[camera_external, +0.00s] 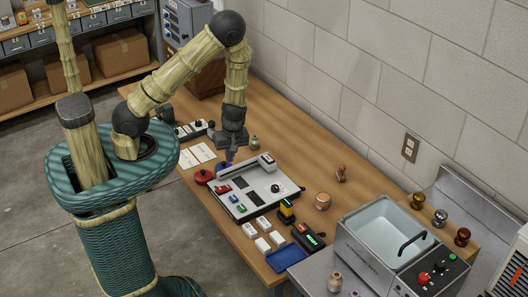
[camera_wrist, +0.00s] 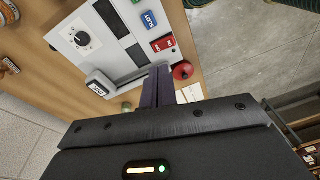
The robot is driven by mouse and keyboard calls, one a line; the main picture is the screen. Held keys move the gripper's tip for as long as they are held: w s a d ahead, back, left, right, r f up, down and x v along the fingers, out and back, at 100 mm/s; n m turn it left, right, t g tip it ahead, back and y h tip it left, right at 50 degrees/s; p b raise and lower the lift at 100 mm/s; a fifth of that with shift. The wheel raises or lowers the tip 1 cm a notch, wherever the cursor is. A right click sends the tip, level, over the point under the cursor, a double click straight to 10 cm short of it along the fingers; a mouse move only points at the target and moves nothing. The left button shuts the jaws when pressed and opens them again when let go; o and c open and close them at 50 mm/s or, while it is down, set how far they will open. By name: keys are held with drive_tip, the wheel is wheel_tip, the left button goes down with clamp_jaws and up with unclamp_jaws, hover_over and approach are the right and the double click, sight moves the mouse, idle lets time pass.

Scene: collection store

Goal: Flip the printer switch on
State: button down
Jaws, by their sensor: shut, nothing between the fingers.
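A pale grey control panel (camera_external: 253,196) lies on the wooden table; in the wrist view its face (camera_wrist: 118,62) carries a dial (camera_wrist: 82,38), a blue switch (camera_wrist: 150,19), a red switch (camera_wrist: 163,43) and dark slots. I cannot read which control belongs to the printer. My gripper (camera_external: 230,158) points down by the panel's far-left end. In the wrist view its fingers (camera_wrist: 157,72) are shut and empty, overlapping the panel's edge near the red switch; contact cannot be told.
A red round button (camera_external: 203,176) and white papers (camera_external: 198,153) lie left of the panel. A small green bottle (camera_external: 254,143) stands near my gripper. White blocks, a blue tray (camera_external: 286,260) and a sink unit (camera_external: 385,232) are toward the front right. A block wall runs behind.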

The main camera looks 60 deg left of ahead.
drive_tip(key=a+n, duration=0.1)
drive_tip(key=f+n+y+p, duration=0.1)
drive_tip(key=shift+s+a+f+n+y, duration=0.3)
drive_tip(key=shift+s+a+n, duration=0.1)
drive_tip(key=b, duration=0.1)
hover_over(219, 188)
drive_tip(key=f, duration=0.7)
drive_tip(key=d+f, duration=0.1)
drive_tip(key=f, duration=0.3)
drive_tip(key=shift+w+f, duration=0.2)
drive_tip(key=shift+f, duration=0.05)
drive_tip(key=shift+s+f, duration=0.15)
drive_tip(key=shift+f, duration=0.85)
